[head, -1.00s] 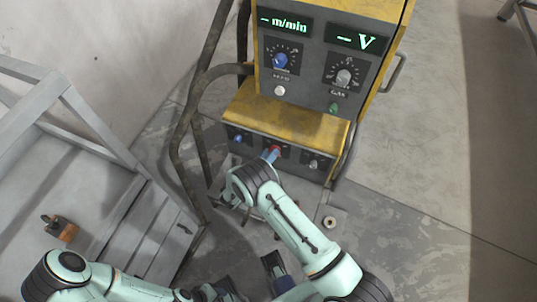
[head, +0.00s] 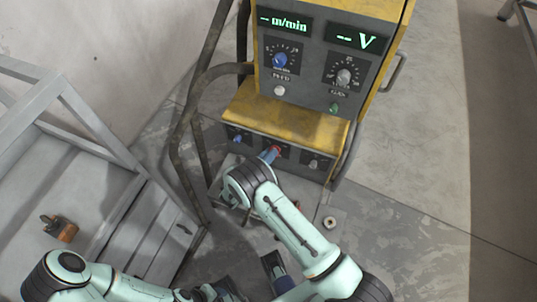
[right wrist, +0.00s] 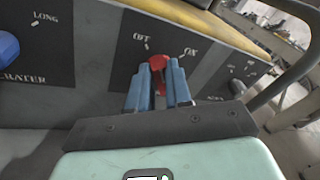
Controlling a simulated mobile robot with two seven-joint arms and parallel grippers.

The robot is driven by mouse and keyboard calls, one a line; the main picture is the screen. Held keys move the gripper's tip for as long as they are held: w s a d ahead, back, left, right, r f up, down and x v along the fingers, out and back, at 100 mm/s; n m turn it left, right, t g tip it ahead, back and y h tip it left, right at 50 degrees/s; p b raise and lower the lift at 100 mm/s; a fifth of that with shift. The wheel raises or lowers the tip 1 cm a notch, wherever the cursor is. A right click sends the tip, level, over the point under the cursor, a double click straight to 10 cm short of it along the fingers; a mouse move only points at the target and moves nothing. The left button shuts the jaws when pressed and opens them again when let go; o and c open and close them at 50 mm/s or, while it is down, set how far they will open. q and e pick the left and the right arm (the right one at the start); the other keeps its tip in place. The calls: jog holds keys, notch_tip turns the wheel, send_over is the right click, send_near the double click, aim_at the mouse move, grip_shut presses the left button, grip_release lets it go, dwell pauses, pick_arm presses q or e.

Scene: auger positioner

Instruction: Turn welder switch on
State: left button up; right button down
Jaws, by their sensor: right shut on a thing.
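The welder (head: 330,85) is a yellow and dark grey machine with two lit displays. Its red switch (head: 276,149) is on the low front panel, between a blue knob and a grey knob. In the right wrist view the red switch (right wrist: 157,62) sits below the OFF and ON labels. My right gripper (head: 268,155) reaches it from the front. Its blue fingers (right wrist: 158,88) are shut on the switch, one on each side, and hide part of it. Which label the switch points to is unclear.
A grey metal frame (head: 85,115) stands at the left, with a small orange-brown object (head: 60,229) on its surface. Dark bent tubes (head: 190,125) rise beside the welder's left side. A small round part (head: 329,223) lies in front.

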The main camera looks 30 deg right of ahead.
pick_arm(q)
jog(key=shift+w+f+t+b, duration=0.15)
jog(key=shift+w+f+b, duration=0.25)
jog(key=shift+f+b, duration=0.55)
jog(key=shift+w+f+t+b, duration=0.15)
jog(key=shift+w+f+b, duration=0.2)
jog(key=shift+f+b, duration=0.6)
pick_arm(e)
jog(key=shift+s+d+r+m+t+y, duration=0.1)
jog(key=shift+s+d+m+t+y, duration=0.45)
jog(key=shift+m, duration=1.55)
jog(key=shift+w+a+f+m+t+y, duration=0.15)
jog(key=shift+m+y, duration=0.75)
jog(key=shift+m, duration=1.2)
jog(key=shift+s+d+r+m+t+y, duration=0.15)
jog(key=shift+s+m+t+y, duration=0.45)
jog(key=shift+m, duration=1.5)
pick_arm(q)
jog(key=shift+r, duration=0.15)
pick_arm(e)
jog(key=shift+w+y, duration=0.25)
jog(key=c, duration=1.1)
grip_release()
jog(key=shift+o, duration=0.2)
jog(key=shift+r, duration=0.1)
